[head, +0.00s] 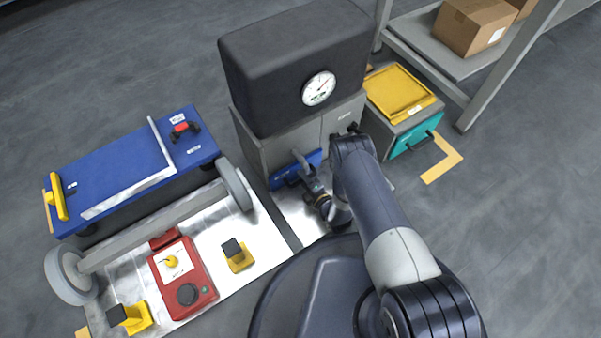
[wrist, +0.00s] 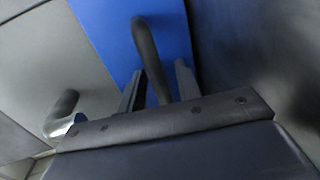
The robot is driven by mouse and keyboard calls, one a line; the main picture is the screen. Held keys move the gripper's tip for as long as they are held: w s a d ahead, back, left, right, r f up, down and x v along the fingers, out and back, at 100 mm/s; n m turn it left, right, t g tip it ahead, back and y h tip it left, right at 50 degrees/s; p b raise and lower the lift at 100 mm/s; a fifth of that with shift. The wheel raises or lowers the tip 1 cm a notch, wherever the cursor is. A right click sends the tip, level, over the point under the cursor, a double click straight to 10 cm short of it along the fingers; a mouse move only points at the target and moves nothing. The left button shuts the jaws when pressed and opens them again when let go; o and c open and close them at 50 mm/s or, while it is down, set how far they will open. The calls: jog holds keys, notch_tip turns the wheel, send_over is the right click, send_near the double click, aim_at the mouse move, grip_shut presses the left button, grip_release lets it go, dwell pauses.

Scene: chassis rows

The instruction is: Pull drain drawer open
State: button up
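The drain drawer looks to be the blue-fronted drawer (head: 284,180) low in the grey cabinet in the head view. Its blue front (wrist: 105,25) fills the upper middle of the wrist view, with a dark bar handle (wrist: 146,50) on it. My gripper (head: 302,163) is at the drawer front. In the wrist view its two fingers (wrist: 159,88) stand on either side of the handle, with narrow gaps showing, so it looks open around the handle. The drawer looks shut or nearly so; my gripper hides part of its front.
A black box with a gauge (head: 318,88) tops the cabinet. A teal-fronted unit with a yellow lid (head: 399,92) stands right. A blue-topped cart (head: 110,170) stands left. A metal plate bearing a red control box (head: 184,277) lies in front. A curved dark handle (wrist: 62,108) shows in the wrist view.

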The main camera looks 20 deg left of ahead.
jog(key=shift+c, duration=0.4)
grip_shut()
